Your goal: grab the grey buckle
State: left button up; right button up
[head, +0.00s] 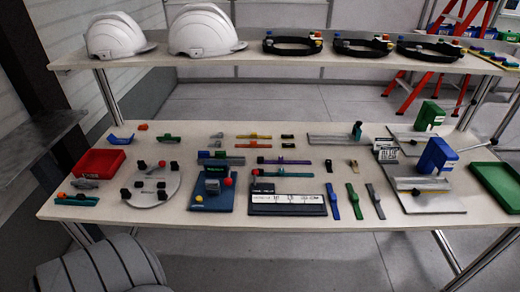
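Neither of my grippers is in view. I cannot single out the grey buckle for certain, as the parts are small. A small grey piece (85,183) lies at the left of the lower table, in front of the red tray (99,163). A small dark clip-like piece (288,145) lies near the table's middle. A grey strap-like strip (375,201) lies to the right of a green strip (354,201) and a blue strip (333,201). Nothing is seen holding any of these.
The lower table (270,219) is crowded with fixtures and a green tray (498,184) at right. An upper shelf (225,56) holds two white helmets (203,30) and several dark headbands (291,47). A red ladder (461,75) stands behind.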

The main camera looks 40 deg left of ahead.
aim_at(210, 184)
jog(key=z, duration=0.3)
jog(key=i, duration=0.2)
jog(key=u, duration=1.1)
